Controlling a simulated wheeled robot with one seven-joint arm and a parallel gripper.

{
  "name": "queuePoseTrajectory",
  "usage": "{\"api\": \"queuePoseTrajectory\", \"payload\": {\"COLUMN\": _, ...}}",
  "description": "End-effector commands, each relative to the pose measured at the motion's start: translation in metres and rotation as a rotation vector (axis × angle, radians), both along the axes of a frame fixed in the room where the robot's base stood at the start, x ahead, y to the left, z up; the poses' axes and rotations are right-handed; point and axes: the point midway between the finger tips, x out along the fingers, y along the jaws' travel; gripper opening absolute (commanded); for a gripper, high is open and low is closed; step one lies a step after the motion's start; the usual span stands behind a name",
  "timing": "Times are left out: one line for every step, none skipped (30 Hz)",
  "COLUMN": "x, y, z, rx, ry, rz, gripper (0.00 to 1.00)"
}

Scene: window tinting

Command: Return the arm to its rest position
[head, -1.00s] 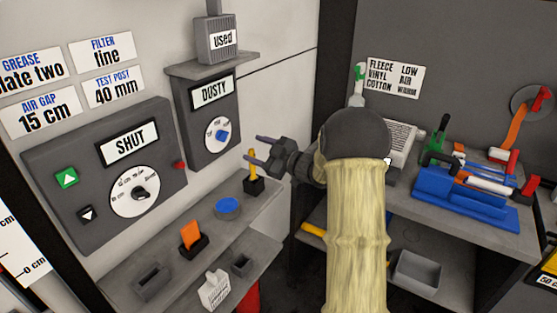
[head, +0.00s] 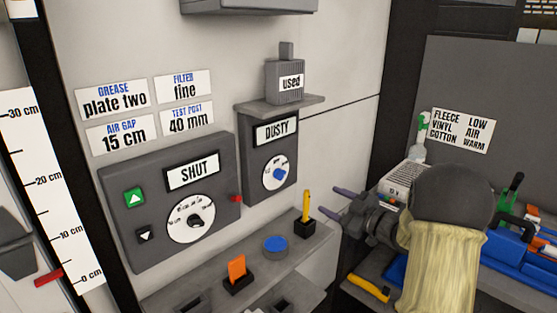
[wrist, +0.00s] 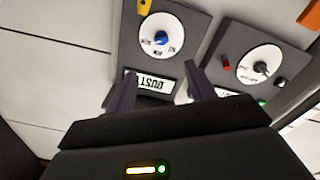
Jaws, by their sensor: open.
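My gripper (head: 346,205) is open and empty in the head view, with two purple-grey fingers pointing left toward the wall panels. It is in the air to the right of the yellow stick in its black holder (head: 305,222). My arm, in a cream sleeve, runs down to the bottom right. In the wrist view my gripper (wrist: 160,88) shows its two fingers apart with nothing between them. Past the fingers, the panel labelled DUSTY (wrist: 165,50) appears upside down, with its blue knob. The panel with the white dial (wrist: 255,65) is to its right.
The SHUT panel (head: 170,205) and the DUSTY panel (head: 270,165) are on the left wall. Below, a shelf (head: 205,285) bears a blue disc (head: 275,246) and an orange piece (head: 237,268). At right are a spray bottle (head: 420,140) and blue tools (head: 500,255) on a bench.

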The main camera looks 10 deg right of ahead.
Motion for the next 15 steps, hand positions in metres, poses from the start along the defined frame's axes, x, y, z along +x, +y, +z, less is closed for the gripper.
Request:
{"api": "queuePoseTrajectory", "payload": {"x": 0.001, "y": 0.002, "z": 0.004, "rx": -0.004, "ry": 0.007, "rz": -0.013, "gripper": 0.55}}
{"api": "queuePoseTrajectory", "payload": {"x": 0.002, "y": 0.003, "z": 0.005, "rx": -0.005, "ry": 0.014, "rz": -0.027, "gripper": 0.55}}
{"api": "queuePoseTrajectory", "payload": {"x": 0.004, "y": 0.005, "z": 0.007, "rx": -0.010, "ry": 0.028, "rz": -0.051, "gripper": 0.55}}
{"api": "queuePoseTrajectory", "payload": {"x": 0.006, "y": 0.006, "z": 0.009, "rx": -0.013, "ry": 0.044, "rz": -0.073, "gripper": 0.55}}
{"api": "queuePoseTrajectory", "payload": {"x": 0.007, "y": 0.007, "z": 0.012, "rx": -0.017, "ry": 0.059, "rz": -0.101, "gripper": 0.55}}
{"api": "queuePoseTrajectory", "payload": {"x": 0.009, "y": 0.009, "z": 0.014, "rx": -0.023, "ry": 0.088, "rz": -0.142, "gripper": 0.55}}
{"api": "queuePoseTrajectory", "payload": {"x": 0.010, "y": 0.011, "z": 0.016, "rx": -0.027, "ry": 0.110, "rz": -0.175, "gripper": 0.55}}
{"api": "queuePoseTrajectory", "payload": {"x": 0.010, "y": 0.012, "z": 0.017, "rx": -0.031, "ry": 0.137, "rz": -0.210, "gripper": 0.55}}
{"api": "queuePoseTrajectory", "payload": {"x": 0.009, "y": 0.013, "z": 0.018, "rx": -0.035, "ry": 0.175, "rz": -0.258, "gripper": 0.55}}
{"api": "queuePoseTrajectory", "payload": {"x": 0.008, "y": 0.014, "z": 0.018, "rx": -0.036, "ry": 0.206, "rz": -0.295, "gripper": 0.55}}
{"api": "queuePoseTrajectory", "payload": {"x": 0.006, "y": 0.016, "z": 0.018, "rx": -0.038, "ry": 0.238, "rz": -0.329, "gripper": 0.55}}
{"api": "queuePoseTrajectory", "payload": {"x": 0.002, "y": 0.017, "z": 0.018, "rx": -0.039, "ry": 0.282, "rz": -0.373, "gripper": 0.55}}
{"api": "queuePoseTrajectory", "payload": {"x": -0.001, "y": 0.018, "z": 0.017, "rx": -0.039, "ry": 0.316, "rz": -0.407, "gripper": 0.55}}
{"api": "queuePoseTrajectory", "payload": {"x": -0.006, "y": 0.020, "z": 0.016, "rx": -0.039, "ry": 0.351, "rz": -0.439, "gripper": 0.55}}
{"api": "queuePoseTrajectory", "payload": {"x": -0.013, "y": 0.021, "z": 0.015, "rx": -0.039, "ry": 0.400, "rz": -0.481, "gripper": 0.55}}
